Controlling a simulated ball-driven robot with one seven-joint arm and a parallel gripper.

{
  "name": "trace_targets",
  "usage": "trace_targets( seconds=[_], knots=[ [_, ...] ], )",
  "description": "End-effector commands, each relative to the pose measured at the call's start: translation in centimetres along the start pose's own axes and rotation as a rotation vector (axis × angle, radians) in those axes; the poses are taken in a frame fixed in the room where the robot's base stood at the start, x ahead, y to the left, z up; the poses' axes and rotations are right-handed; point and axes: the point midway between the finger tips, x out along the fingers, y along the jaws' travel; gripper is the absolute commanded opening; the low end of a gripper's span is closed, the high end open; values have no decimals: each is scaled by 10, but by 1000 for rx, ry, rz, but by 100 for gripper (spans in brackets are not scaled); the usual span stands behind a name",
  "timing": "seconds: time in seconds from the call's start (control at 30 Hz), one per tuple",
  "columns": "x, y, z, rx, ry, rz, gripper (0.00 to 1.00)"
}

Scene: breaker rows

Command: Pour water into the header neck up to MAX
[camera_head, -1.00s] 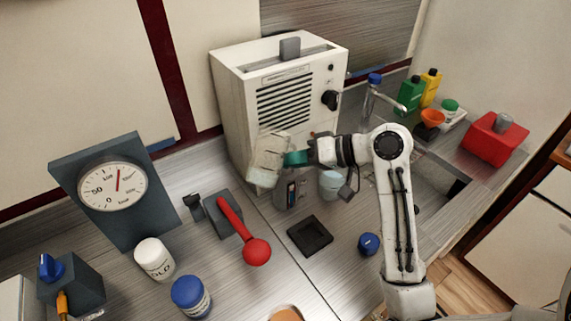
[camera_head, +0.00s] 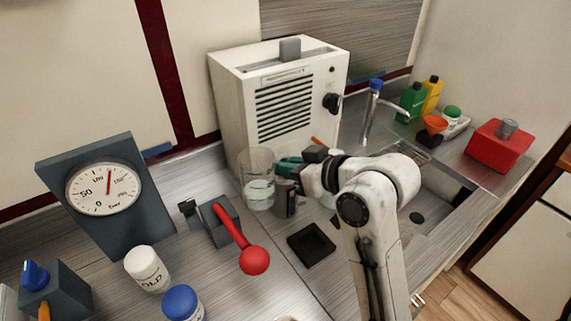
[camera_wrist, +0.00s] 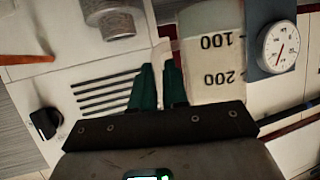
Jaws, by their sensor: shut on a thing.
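My gripper (camera_head: 283,168) has green fingers that are shut on the side of a clear beaker (camera_head: 257,166). The beaker is roughly upright in front of the white machine and holds some water in its lower part. In the wrist view the fingers (camera_wrist: 158,82) are close together beside the beaker (camera_wrist: 212,55), which shows printed 100 and 200 marks. A small grey unit (camera_head: 286,202) stands below the fingers, partly hidden. A grey ribbed cylinder (camera_wrist: 114,18) shows in the wrist view; I cannot tell whether it is the header neck. I can read no MAX mark.
The white machine (camera_head: 230,95) stands behind the beaker. A gauge (camera_head: 104,190), a red-handled lever (camera_head: 235,228) and white and blue jars (camera_head: 147,268) are left. A black tray (camera_head: 311,244) lies in front. The tap (camera_head: 370,112), sink, bottles and red container (camera_head: 498,147) are right.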

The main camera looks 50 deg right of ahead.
Motion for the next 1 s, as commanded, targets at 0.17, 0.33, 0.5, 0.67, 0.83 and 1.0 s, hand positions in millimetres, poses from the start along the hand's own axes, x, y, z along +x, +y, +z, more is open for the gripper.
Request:
trace_targets(
  seconds=[0.17,0.33,0.5,0.67,0.83,1.0],
  knots=[
    [-3,-2,-4,-30,12,18,0],
    [-9,-2,-18,-35,15,20,0],
    [-16,-3,-34,-34,14,20,0],
    [-22,-4,-47,-34,14,19,0],
    [-22,-4,-47,-33,14,19,0],
    [-22,-4,-47,-33,14,19,0]
  ],
)
